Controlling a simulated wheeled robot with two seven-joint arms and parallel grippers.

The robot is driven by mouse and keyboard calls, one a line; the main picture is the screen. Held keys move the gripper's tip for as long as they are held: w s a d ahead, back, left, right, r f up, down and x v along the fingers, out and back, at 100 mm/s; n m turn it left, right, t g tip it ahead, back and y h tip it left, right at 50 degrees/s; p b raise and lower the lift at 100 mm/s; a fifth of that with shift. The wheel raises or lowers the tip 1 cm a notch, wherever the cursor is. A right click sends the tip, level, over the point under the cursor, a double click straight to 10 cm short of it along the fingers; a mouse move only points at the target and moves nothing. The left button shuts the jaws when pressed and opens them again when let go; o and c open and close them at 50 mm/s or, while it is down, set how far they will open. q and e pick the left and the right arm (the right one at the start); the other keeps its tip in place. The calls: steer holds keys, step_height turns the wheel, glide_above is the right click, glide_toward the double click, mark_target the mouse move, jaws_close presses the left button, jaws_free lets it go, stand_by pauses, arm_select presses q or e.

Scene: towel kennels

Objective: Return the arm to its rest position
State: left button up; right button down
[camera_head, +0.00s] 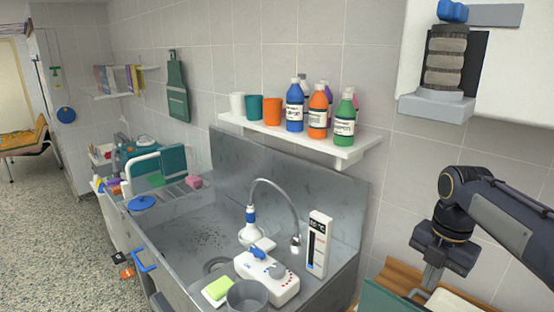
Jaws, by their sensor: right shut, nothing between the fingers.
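My right arm (505,212) comes in from the right edge, dark grey and black, bent at the wrist. Its gripper (428,285) points down at the lower right, shut and empty. In the picture it hangs over a green surface (392,299) and a brown wooden edge (402,275); I cannot tell how far above them. My left gripper and arm are not in view.
A steel sink (190,230) with a tap (292,205) and a white thermometer panel (318,244) lies left of the gripper. A wall shelf (335,148) holds cups and several bottles. A wall cabinet (500,100) hangs above my arm. Open floor (50,230) lies far left.

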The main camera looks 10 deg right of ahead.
steer(key=s+a+f+m+t+y, duration=0.1)
steer(key=s+a+f+m, duration=0.3)
steer(key=m, duration=0.9)
steer(key=s+a+f+m+t+y, duration=0.2)
steer(key=s+a+f+m+t, duration=0.1)
steer(key=s+a+m, duration=0.7)
steer(key=s+m+t, duration=0.1)
steer(key=s+m, duration=0.2)
steer(key=shift+s+a+f+t, duration=0.25)
steer(key=shift+a+f+t, duration=0.05)
steer(key=shift+a+f, duration=0.1)
